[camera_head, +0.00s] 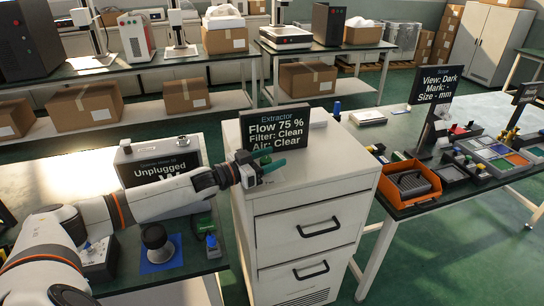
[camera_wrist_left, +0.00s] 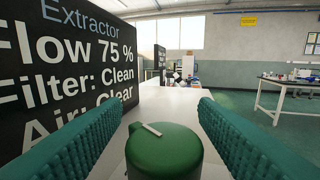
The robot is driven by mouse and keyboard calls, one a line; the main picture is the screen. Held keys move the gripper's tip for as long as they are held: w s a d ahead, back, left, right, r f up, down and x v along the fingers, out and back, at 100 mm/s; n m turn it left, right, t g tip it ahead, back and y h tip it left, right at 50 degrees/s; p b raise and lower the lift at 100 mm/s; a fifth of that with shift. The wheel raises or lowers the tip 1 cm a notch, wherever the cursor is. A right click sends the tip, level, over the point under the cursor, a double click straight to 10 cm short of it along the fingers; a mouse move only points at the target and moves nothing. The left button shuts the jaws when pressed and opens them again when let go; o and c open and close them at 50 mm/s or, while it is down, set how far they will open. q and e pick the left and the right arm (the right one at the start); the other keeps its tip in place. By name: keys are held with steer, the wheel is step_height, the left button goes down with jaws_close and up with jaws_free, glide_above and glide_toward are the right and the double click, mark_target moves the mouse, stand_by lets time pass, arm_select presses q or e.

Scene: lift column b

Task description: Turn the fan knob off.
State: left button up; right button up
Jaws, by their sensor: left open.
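The fan knob (camera_wrist_left: 165,155) is a green round knob with a pale pointer mark on top. In the left wrist view it sits low in the middle, between the two teal fingers of my left gripper (camera_wrist_left: 160,105). The fingers are apart, with a gap seen beside the knob. In the head view my left gripper (camera_head: 268,168) is over the white cabinet's top, and the knob is mostly hidden by it. The black extractor sign (camera_head: 274,129) stands just behind the gripper and reads Flow 75 %, Filter: Clean, Air: Clear. My right gripper is not in view.
The white drawer cabinet (camera_head: 303,222) stands between two benches. An "Unplugged" sign (camera_head: 160,166) is close to my left arm on the left bench. An orange bin (camera_head: 409,184) sits on the right bench, where a "View: Dark" sign (camera_head: 436,85) stands.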

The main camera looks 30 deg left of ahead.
arm_select(q)
steer(key=shift+w+d, duration=0.15)
steer(key=shift+w, duration=0.2)
steer(key=c, duration=0.9)
steer(key=shift+c, duration=0.2)
